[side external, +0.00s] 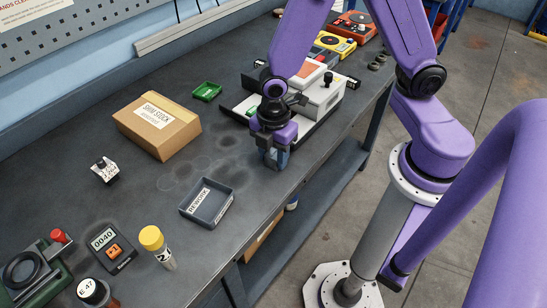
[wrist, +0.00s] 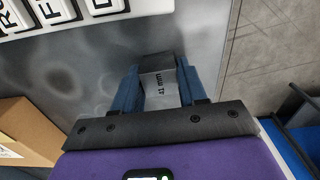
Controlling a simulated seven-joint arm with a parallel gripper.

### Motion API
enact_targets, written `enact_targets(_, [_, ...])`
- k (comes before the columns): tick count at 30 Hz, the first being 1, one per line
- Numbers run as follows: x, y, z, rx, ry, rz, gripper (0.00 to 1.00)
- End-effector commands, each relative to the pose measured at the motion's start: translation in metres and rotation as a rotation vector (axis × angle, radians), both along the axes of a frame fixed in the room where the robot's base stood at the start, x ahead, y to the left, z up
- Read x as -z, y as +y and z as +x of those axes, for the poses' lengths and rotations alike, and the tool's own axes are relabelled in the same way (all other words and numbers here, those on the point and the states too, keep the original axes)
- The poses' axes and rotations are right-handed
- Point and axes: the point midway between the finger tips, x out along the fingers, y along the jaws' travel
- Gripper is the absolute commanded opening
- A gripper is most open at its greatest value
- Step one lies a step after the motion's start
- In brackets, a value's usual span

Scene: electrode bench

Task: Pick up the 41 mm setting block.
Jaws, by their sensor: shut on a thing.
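My gripper (wrist: 158,98) is shut on the 41 mm setting block (wrist: 159,86), a grey metal block with "41 mm" in black on its face. In the wrist view the block sits between the two blue fingers, with its dark end beyond them. In the side view my gripper (side external: 275,158) is low over the bench near its front edge, right of the grey tray. There the block is mostly hidden by the fingers, and I cannot tell whether it touches the bench.
A grey rework tray (side external: 207,204) and a cardboard shim stock box (side external: 157,124) stand to the left. A white-and-grey machine (side external: 322,95) stands close behind my gripper. The bench's front edge is close.

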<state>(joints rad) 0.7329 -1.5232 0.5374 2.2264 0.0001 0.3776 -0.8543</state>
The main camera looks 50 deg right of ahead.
Motion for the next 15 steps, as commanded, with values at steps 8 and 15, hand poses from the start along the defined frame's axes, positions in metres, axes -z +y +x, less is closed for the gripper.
enact_targets(8, [-0.004, 0.0, 0.0, 0.0, -0.001, 0.001, 0.0])
enact_targets(15, [-0.024, 0.001, 0.001, -0.001, -0.004, 0.004, 0.0])
